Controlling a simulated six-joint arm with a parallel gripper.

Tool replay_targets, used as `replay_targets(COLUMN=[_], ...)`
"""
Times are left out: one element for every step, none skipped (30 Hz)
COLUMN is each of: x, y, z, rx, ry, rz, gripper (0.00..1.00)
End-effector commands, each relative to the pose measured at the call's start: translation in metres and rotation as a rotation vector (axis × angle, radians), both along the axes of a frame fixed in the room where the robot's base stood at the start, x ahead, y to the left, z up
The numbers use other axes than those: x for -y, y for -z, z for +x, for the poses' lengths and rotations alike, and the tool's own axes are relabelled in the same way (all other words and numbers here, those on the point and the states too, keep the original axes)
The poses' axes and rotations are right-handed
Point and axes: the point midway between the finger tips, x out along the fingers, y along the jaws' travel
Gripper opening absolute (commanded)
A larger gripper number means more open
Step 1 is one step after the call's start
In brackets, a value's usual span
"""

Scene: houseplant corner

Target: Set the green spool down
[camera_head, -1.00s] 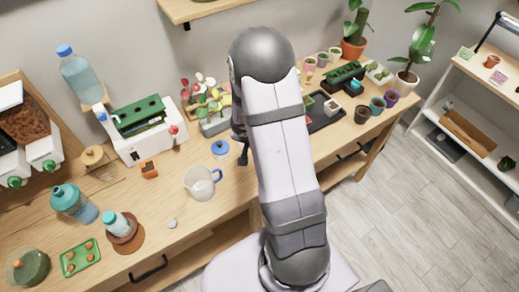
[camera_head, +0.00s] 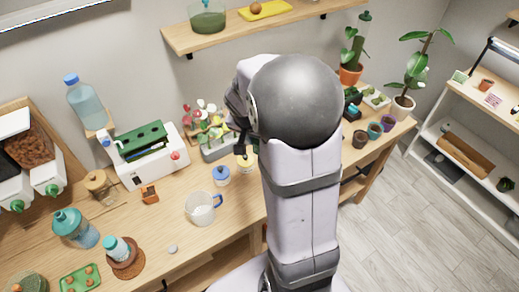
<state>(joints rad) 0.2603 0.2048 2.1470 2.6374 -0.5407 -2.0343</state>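I cannot make out a green spool in the head view; my arm covers much of the right half of the table. My gripper (camera_head: 242,147) shows only as a small dark part at the left of my arm, above the table near the flower planter. Its fingers are mostly hidden, so I cannot tell whether they hold anything. Just below it stands a small pale jar with a yellowish top (camera_head: 246,165). The wooden table (camera_head: 172,213) runs along the wall.
A blue-lidded jar (camera_head: 221,177) and a clear mug with a blue handle (camera_head: 201,209) stand near my gripper. The flower planter (camera_head: 215,149) is behind it. A wall shelf (camera_head: 230,35) hangs above. Small pots (camera_head: 375,130) stand at the right end.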

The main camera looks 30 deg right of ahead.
Motion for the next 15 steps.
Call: replay_targets(x=[0.0001,0.0000,-0.0002,-0.0002,-0.0002,-0.0003,-0.0002,-0.0003,-0.0003,-0.0004,-0.0006,-0.0011,-0.0020,-0.0034,-0.0061], y=[-0.0044,-0.0059,-0.0075,-0.0086,-0.0092,-0.0100,-0.0104,-0.0106,-0.0108,-0.0108,-0.0107,-0.0100,-0.0093,-0.0082,-0.0062], z=[0.0007,0.0007,0.0005,0.0003,0.0001,-0.0001,0.0000,-0.0001,-0.0001,-0.0001,0.0001,0.0006,0.0013,0.0024,0.0045], rx=[0.003,0.003,0.002,0.002,0.001,0.001,0.000,0.000,0.000,0.000,0.000,0.000,0.000,0.000,-0.001], ry=[0.000,0.000,-0.001,-0.001,0.000,0.000,0.000,0.000,0.000,0.000,-0.001,-0.004,-0.007,-0.012,-0.022], rz=[0.000,0.000,0.000,0.001,0.001,0.001,0.001,0.001,0.001,0.001,0.001,0.001,0.001,0.001,0.001], gripper=[0.08,0.08,0.08,0.08,0.08,0.08,0.08,0.08,0.08,0.08,0.08,0.08,0.08,0.08,0.08])
